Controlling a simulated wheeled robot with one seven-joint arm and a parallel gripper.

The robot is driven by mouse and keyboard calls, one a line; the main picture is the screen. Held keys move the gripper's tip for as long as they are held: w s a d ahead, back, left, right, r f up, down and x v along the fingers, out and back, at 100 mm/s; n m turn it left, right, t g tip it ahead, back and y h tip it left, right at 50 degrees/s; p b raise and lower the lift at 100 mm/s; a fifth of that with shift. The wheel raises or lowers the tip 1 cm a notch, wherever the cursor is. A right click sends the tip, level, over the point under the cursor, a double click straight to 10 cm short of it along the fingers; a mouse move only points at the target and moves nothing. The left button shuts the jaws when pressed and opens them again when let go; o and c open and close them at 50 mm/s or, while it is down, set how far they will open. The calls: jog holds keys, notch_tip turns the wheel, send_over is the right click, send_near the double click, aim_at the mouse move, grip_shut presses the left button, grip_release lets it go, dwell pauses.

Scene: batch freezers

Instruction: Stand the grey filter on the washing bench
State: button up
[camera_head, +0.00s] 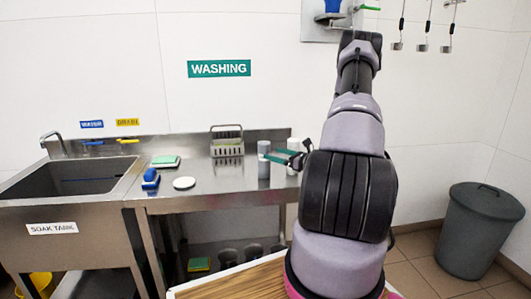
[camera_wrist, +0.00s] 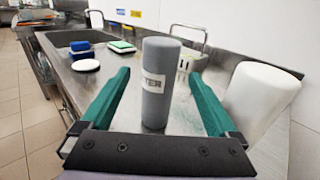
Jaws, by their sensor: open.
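The grey filter (camera_head: 264,165) is a grey cylinder standing upright on the steel washing bench (camera_head: 215,193), near its right end. In the wrist view the filter (camera_wrist: 156,110) shows a white label ending in "TER". My gripper (camera_head: 281,156) is at the filter's right side in the head view, with teal fingers. In the wrist view my gripper (camera_wrist: 160,75) is open, one finger on each side of the filter, with gaps visible between.
A white cylinder (camera_wrist: 262,95) stands close outside the right finger. The soak tank (camera_head: 85,178) is at the left, a grey bin (camera_head: 478,230) at the right.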

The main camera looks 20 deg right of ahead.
jog(key=s+a+r+n+g+y, duration=0.1)
jog(key=s+a+r+n+g, duration=0.6)
jog(key=a+r, duration=0.25)
jog(key=s+a+r+n+g+y, duration=0.2)
jog(key=s+a+r+n+g, duration=0.35)
jog(key=a+r+n, duration=0.4)
jog(key=s+a+r+n+t+h, duration=0.1)
jog(key=s+r+n+h, duration=0.3)
jog(key=s, duration=0.4)
jog(key=s+r+n+t+h, duration=0.3)
jog(key=s+r+n+h, duration=0.2)
jog(key=s+r, duration=0.2)
jog(key=s, duration=0.2)
jog(key=shift+s+a+r+n, duration=0.3)
jog(key=shift+a+r+n, duration=0.05)
jog(key=shift+r, duration=0.05)
